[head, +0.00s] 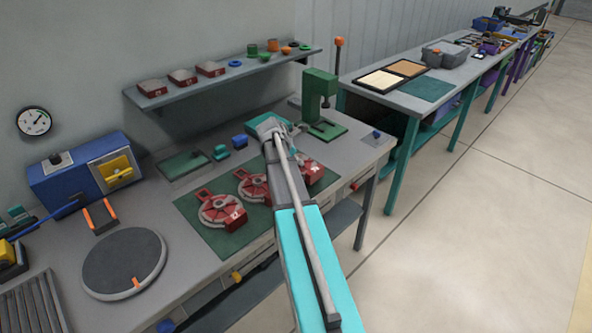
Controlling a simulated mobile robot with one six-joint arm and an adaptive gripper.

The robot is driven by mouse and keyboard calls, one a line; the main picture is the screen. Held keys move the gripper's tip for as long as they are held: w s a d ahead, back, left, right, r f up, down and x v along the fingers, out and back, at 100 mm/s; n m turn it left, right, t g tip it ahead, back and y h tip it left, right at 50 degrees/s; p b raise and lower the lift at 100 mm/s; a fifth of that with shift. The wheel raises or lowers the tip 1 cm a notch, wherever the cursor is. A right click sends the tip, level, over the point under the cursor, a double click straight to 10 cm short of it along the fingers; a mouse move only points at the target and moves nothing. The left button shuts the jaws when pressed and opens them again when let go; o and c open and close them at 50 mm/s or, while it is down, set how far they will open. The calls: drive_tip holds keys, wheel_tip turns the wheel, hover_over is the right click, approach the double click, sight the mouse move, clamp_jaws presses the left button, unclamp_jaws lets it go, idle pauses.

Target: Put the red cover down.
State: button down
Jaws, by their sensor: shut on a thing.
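My gripper (296,153) shows only in part, beyond the end of my arm, over the far right of the green mat (212,247). It is shut, apparently on the red cover (313,171), a small red block at the rightmost of the round grey-and-red units on the mat. The arm hides much of the grip, and I cannot tell whether the cover touches the unit. Similar red blocks sit at the left unit (219,211) and the middle unit (252,186), which is partly behind my arm. Three more red blocks (182,76) lie on the wall shelf.
A green press (320,105) stands just behind and right of my gripper. A blue box (87,172) with a yellow part and a round dark turntable (124,264) are at left. A second bench (420,90) stands at right, with open floor before it.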

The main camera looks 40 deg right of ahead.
idle(0.4)
drive_tip(key=shift+w+d+f+b, duration=0.15)
drive_tip(key=shift+w+f+b, duration=0.05)
drive_tip(key=shift+f+b, duration=0.2)
drive_tip(key=shift+w+d+f+b, duration=0.1)
drive_tip(key=shift+w+f+b, duration=0.05)
drive_tip(key=shift+f+b, duration=1.45)
drive_tip(key=shift+f, duration=0.1)
drive_tip(key=shift+c, duration=0.7)
unclamp_jaws()
drive_tip(key=p+v, duration=0.4)
drive_tip(key=shift+r, duration=0.45)
drive_tip(key=p+v, duration=0.6)
drive_tip(key=v, duration=0.1)
drive_tip(key=shift+a+r, duration=0.15)
drive_tip(key=shift+a, duration=0.1)
